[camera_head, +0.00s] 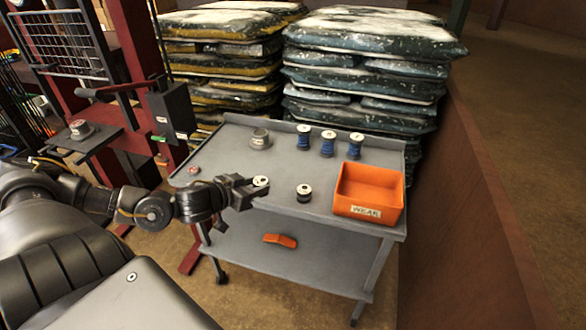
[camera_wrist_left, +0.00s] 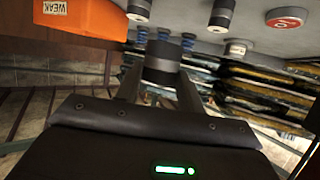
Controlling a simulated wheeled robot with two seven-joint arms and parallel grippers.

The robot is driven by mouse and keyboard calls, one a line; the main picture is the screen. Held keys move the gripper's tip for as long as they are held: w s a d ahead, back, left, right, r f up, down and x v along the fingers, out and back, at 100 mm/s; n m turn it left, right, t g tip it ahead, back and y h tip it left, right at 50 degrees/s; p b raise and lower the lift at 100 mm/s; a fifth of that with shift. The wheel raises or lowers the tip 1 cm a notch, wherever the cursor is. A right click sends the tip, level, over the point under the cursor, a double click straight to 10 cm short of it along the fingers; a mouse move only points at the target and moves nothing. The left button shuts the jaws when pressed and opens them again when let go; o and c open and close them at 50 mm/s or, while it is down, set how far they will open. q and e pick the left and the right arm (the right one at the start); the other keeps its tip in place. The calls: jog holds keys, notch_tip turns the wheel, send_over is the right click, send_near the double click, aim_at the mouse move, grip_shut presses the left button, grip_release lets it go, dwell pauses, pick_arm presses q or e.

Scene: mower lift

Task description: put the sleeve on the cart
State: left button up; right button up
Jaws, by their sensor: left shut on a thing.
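The grey cart (camera_head: 225,160) stands in the middle of the head view. My left gripper (camera_head: 243,190) is over the cart's near left part. In the left wrist view, my left gripper (camera_wrist_left: 160,82) is shut on a dark grey cylinder (camera_wrist_left: 163,62), which looks like the sleeve. In the head view the fingers mostly hide it. I cannot tell whether it touches the cart top. A white-topped dark cylinder (camera_head: 261,181) stands just beyond the fingertips. A similar one (camera_head: 304,193) stands to its right. My right gripper is not in view.
An orange piece (camera_head: 280,240) lies on the lower shelf. Stacked bags (camera_head: 360,70) stand behind.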

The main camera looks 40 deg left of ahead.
pick_arm(q)
jog(key=w+a+r+y, duration=0.1)
jog(key=a+r, duration=0.2)
jog(key=a, duration=0.2)
jog(key=shift+n, duration=0.5)
jog(key=w+d+f, duration=0.1)
jog(key=w+f, duration=0.2)
jog(key=w, duration=0.1)
jog(key=w+d+f, duration=0.1)
jog(key=w+f, duration=0.1)
jog(key=w, duration=0.2)
jog(key=w+d+f, duration=0.1)
jog(key=w+f, duration=0.2)
jog(key=w, duration=0.2)
jog(key=shift+d+f, duration=0.3)
jog(key=shift+d, duration=0.05)
jog(key=shift+w+d+f, duration=0.1)
jog(key=shift+w+f, duration=0.05)
jog(key=shift+f, duration=0.15)
notch_tip(320, 180, down, 3)
jog(key=shift+w+f+p, duration=0.15)
jog(key=shift+f+p, duration=0.05)
jog(key=shift+p, duration=0.1)
jog(key=o, duration=1.3)
jog(key=shift+f, duration=0.1)
